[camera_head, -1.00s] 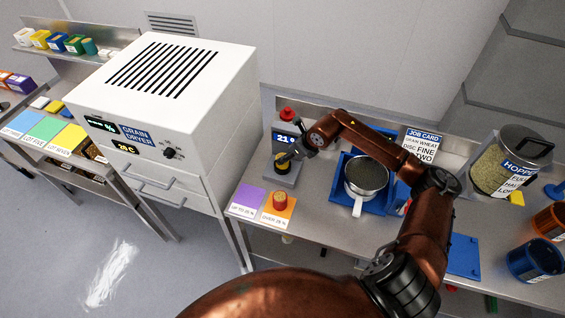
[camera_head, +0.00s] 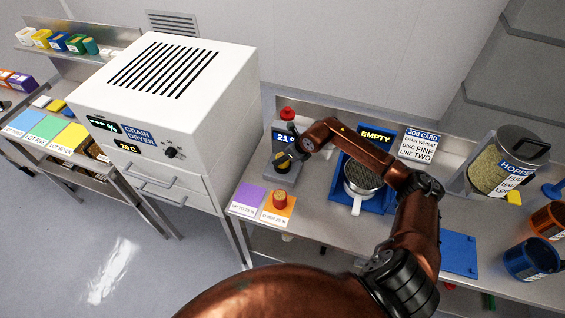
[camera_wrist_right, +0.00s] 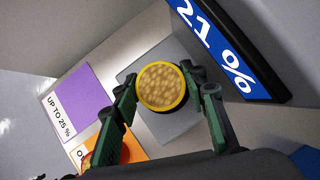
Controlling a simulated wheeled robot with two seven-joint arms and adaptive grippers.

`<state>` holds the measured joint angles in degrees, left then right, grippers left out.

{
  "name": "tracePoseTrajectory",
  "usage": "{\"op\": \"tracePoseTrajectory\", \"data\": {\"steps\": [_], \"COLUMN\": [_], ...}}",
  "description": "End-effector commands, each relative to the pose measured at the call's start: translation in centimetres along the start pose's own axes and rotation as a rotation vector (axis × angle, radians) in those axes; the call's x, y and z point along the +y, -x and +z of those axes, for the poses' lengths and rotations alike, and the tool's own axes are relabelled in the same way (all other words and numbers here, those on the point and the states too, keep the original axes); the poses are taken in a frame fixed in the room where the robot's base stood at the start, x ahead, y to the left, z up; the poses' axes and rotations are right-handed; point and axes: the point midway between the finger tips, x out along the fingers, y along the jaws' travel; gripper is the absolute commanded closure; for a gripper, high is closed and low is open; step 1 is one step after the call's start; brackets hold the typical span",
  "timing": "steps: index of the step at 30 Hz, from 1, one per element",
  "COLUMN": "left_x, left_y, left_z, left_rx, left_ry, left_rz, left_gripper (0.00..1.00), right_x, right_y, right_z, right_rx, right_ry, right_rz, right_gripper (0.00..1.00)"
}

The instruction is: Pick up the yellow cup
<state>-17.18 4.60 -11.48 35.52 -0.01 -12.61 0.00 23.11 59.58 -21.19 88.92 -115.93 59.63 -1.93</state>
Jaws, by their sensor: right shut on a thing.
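The yellow cup (camera_wrist_right: 162,87) has a round yellow rim and is full of tan grain. In the right wrist view it sits between the two green fingers of my right gripper (camera_wrist_right: 165,98), which are shut on its sides. In the head view my right gripper (camera_head: 286,156) is at the grey meter with the 21 % display (camera_head: 284,138). The cup is small and mostly hidden there by the gripper. I cannot tell whether its base touches the meter's grey plate (camera_wrist_right: 178,125). My left gripper is not in view.
A purple card (camera_head: 248,199) and an orange card (camera_head: 271,214) with a red-topped container (camera_head: 281,199) lie in front of the meter. A steel pan (camera_head: 362,187) stands on a blue tray to the right. The grain dryer (camera_head: 160,105) stands at the left.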

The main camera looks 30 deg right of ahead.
Motion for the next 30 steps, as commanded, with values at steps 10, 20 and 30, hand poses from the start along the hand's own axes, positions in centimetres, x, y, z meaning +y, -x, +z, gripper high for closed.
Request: {"op": "tracePoseTrajectory", "data": {"steps": [10,20,30], "left_x": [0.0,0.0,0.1], "left_y": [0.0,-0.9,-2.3], "left_z": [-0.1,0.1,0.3], "left_rx": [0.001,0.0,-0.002], "left_ry": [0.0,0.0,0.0], "left_rz": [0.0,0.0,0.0], "left_gripper": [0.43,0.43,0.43], "right_x": [0.0,-0.1,2.1], "right_y": [0.1,1.7,9.2], "right_z": [0.1,1.2,1.2], "right_rx": [-0.001,-0.004,-0.002], "right_ry": [0.0,0.003,0.007], "right_rz": [0.0,-0.002,-0.005], "right_gripper": [0.88,0.88,0.88]}}
